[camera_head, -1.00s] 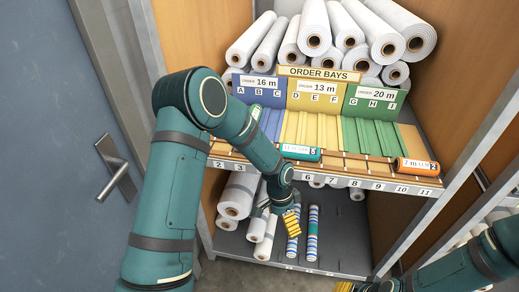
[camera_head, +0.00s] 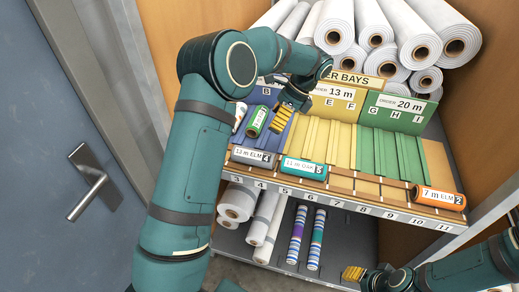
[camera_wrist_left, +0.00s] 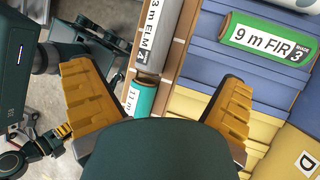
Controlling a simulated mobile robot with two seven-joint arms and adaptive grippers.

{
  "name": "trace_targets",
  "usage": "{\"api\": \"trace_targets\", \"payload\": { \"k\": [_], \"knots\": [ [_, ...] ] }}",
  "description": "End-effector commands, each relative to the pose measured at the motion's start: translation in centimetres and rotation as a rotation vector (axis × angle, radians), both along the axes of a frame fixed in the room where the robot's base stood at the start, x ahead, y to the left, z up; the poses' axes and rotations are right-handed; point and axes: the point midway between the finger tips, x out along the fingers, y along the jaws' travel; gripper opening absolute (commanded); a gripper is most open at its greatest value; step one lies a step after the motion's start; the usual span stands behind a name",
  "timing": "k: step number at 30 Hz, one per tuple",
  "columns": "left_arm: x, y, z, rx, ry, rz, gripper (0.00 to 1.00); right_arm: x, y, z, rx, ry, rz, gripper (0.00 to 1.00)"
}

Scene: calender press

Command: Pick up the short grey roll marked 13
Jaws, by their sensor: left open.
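The short grey roll marked 13 m ELM (camera_head: 253,157) lies on the slatted front ledge, above numbers 3 and 4. In the left wrist view the grey roll (camera_wrist_left: 158,32) is partly cut off by the top edge, beyond the space between my fingers. My left gripper (camera_head: 282,119) is above the blue bay, up and right of the grey roll. In the left wrist view its yellow fingers (camera_wrist_left: 153,74) are wide apart with nothing gripped. My right gripper (camera_head: 353,273) is low at the bottom right, its finger gap unclear.
A teal roll marked 11 m (camera_head: 304,172) lies just right of the grey one. An orange roll (camera_head: 438,197) lies at the ledge's right end. A green 9 m FIR roll (camera_head: 257,121) lies in the blue bay (camera_wrist_left: 212,113). Large white rolls (camera_head: 400,45) are stacked behind.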

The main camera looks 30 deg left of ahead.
Motion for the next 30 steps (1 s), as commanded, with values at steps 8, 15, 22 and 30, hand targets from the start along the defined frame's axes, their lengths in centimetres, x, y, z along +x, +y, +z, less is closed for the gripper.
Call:
{"api": "trace_targets", "payload": {
  "k": [8,15,22,30],
  "knots": [
    [-2.0,1.8,-4.5,-0.001,0.005,0.004,0.97,-0.2,0.0,-0.8,0.001,0.005,0.003,0.47],
    [-3.0,2.8,-6.8,0.000,0.002,0.003,0.97,-0.3,0.1,-1.0,0.002,0.008,0.005,0.47],
    [-3.8,3.4,-8.7,-0.001,0.004,0.002,0.97,-0.4,0.1,-1.3,0.002,0.009,0.007,0.47],
    [-4.9,4.4,-11.4,-0.001,0.002,0.002,0.97,-0.5,0.1,-1.6,0.002,0.011,0.009,0.47]
  ]
}}
